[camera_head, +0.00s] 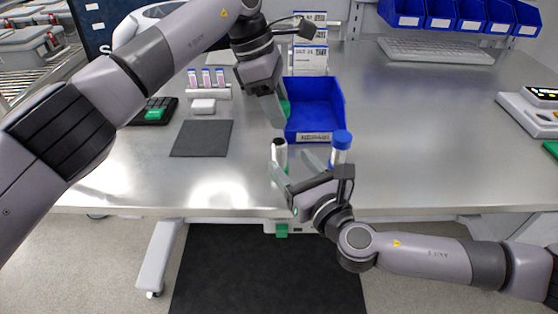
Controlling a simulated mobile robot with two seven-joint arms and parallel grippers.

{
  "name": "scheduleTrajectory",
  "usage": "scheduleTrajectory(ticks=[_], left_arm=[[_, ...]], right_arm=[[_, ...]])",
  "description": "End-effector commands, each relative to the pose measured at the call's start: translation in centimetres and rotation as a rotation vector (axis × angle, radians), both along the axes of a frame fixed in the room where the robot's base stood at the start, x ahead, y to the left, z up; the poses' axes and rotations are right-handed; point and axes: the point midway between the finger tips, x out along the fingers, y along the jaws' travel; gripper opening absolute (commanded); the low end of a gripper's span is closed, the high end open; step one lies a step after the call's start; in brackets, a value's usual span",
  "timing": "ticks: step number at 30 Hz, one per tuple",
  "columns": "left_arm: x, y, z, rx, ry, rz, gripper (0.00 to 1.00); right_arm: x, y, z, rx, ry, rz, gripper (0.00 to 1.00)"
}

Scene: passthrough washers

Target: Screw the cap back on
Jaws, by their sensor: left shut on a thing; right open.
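My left gripper (277,108) points down in front of the blue bin and is shut on a small green thing (286,107), mostly hidden by its fingers. My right gripper (296,170) is lower, open, with its fingers pointing away from me. A small white bottle with a black top (280,154) stands upright by its left finger, which hides its lower part. A tube with a blue cap (341,140) is upright just beyond the right finger. Its lower body is partly hidden by the gripper. I cannot tell whether the fingers touch either one.
An open blue bin (314,106) with a front label stands behind the grippers on the metal table (430,140). The table's right middle is clear.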

Motion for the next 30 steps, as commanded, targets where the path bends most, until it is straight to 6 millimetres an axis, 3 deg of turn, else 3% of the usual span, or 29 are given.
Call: scheduleTrajectory(ticks=[6,12,26,27,30], left_arm=[[0.0,0.0,0.0,0.0,0.0,0.0,0.0],[0.0,0.0,0.0,0.0,0.0,0.0,0.0],[0.0,0.0,0.0,0.0,0.0,0.0,0.0],[0.0,0.0,0.0,0.0,0.0,0.0,0.0],[0.0,0.0,0.0,0.0,0.0,0.0,0.0]], right_arm=[[3.1,1.6,0.1,0.0,-0.001,-0.002,0.64],[4.8,2.5,0.0,0.0,-0.001,-0.001,0.64],[5.6,2.9,0.0,0.002,0.001,0.0,0.64],[5.6,2.9,0.0,0.002,0.001,0.0,0.61],[5.6,2.8,0.0,0.001,0.0,-0.001,0.28]])
